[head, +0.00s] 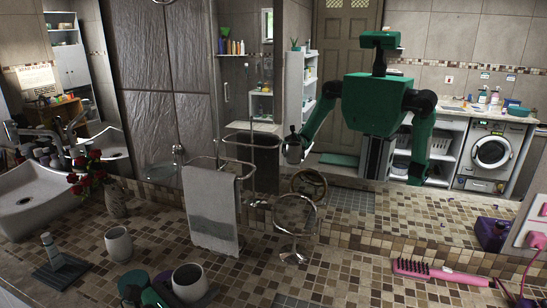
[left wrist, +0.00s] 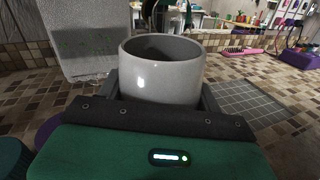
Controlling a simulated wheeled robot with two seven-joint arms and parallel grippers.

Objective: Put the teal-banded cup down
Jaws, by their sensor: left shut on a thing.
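A grey cup (head: 190,283) is held upright at the bottom of the head view. My left gripper (head: 166,289) comes in from the left and is shut on it. In the left wrist view the cup (left wrist: 162,68) sits between the two dark fingers, empty as far as its opening shows. I see no teal band on its visible side. Its base is hidden behind the gripper, so I cannot tell whether it touches the tiled counter (head: 345,262). A second pale grey cup (head: 118,244) stands upright to its upper left. My right gripper is out of view, apart from my mirror reflection.
A towel rack with a grey towel (head: 212,212), a round stand mirror (head: 294,215) and a vase of roses (head: 115,197) stand behind. A pink brush (head: 440,273) and purple box (head: 492,233) lie right. Tiles between are clear.

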